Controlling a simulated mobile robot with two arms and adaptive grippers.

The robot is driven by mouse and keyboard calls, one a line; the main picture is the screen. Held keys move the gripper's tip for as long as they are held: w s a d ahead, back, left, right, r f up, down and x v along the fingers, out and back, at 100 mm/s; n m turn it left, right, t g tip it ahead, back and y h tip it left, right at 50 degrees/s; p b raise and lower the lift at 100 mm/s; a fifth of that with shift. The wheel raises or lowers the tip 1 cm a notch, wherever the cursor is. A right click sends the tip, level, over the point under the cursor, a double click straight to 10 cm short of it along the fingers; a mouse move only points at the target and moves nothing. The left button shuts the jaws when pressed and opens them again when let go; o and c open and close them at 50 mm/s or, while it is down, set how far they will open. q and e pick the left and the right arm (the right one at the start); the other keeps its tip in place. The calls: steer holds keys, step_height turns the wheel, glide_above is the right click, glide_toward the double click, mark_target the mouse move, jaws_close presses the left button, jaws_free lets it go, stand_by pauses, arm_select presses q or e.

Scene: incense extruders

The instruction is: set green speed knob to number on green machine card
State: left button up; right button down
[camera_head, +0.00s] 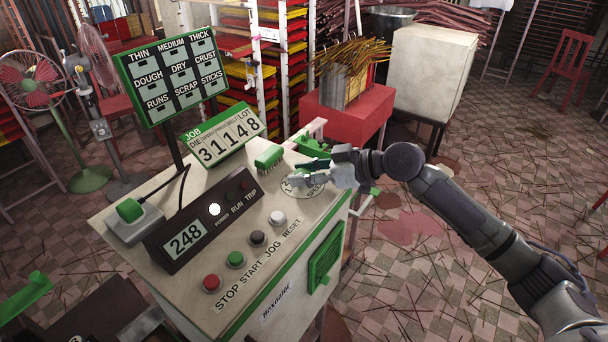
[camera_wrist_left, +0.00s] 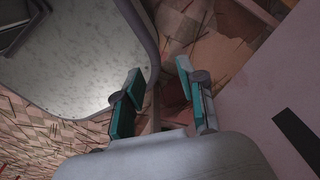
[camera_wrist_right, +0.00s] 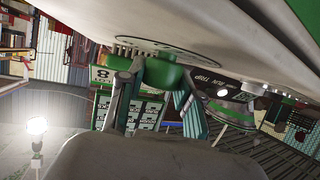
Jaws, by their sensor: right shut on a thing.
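The green machine card (camera_head: 224,139), headed JOB, reads 3 1 1 4 8 under small column headings and stands on the machine's top panel (camera_head: 130,196). The round numbered dial (camera_head: 290,188) is at the panel's right side, partly covered by my right gripper (camera_head: 318,172). In the right wrist view the green speed knob (camera_wrist_right: 162,72) sits on the dial face between my fingers, and the right gripper (camera_wrist_right: 158,95) is shut on it. The knob's pointer and setting are hidden. My left gripper (camera_wrist_left: 160,95) shows only in its wrist view, open and empty.
A green brush (camera_head: 268,157) lies beside the dial. The black console (camera_head: 215,215) shows 248 and a lit white lamp. Stop, start, jog and reset buttons (camera_head: 235,259) line the front. A sign board (camera_head: 172,62) stands behind. A red box with incense sticks (camera_head: 345,115) is beyond.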

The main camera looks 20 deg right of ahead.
steer(key=c, duration=0.8)
jaws_free()
steer(key=shift+o, duration=0.2)
steer(key=v, duration=1.2)
